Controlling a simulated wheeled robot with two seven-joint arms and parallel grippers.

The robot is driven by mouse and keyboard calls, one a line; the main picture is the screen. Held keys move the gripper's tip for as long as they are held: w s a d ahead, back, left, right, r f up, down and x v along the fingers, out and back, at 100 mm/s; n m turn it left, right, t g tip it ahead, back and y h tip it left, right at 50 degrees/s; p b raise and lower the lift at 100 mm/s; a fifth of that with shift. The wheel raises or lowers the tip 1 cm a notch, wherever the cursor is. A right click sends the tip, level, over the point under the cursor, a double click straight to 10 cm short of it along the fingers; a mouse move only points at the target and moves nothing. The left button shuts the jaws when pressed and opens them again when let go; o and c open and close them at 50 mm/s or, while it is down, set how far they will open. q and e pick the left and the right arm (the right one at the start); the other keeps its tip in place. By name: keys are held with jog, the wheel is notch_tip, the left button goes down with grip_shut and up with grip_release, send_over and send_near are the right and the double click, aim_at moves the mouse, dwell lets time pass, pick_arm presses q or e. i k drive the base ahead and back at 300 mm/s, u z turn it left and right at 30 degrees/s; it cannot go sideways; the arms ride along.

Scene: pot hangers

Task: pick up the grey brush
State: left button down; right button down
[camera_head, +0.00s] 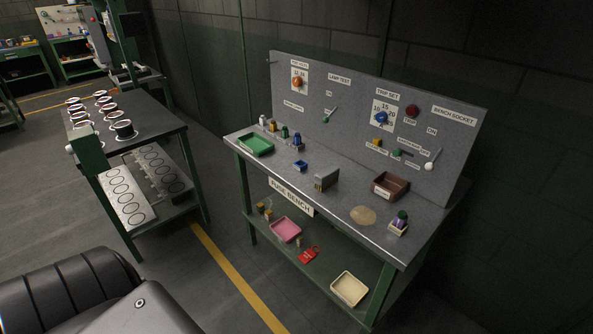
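I cannot make out a grey brush for certain. A small grey-brown upright block (326,179) stands near the middle of the bench top; I cannot tell what it is. The bench (341,212) is grey-topped with a green frame and a sign on its front edge. Neither of my grippers is in view.
A dark table (160,122) stands left across an open floor gap.

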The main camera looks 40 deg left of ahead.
aim_at(325, 178)
jog(key=u, duration=0.95)
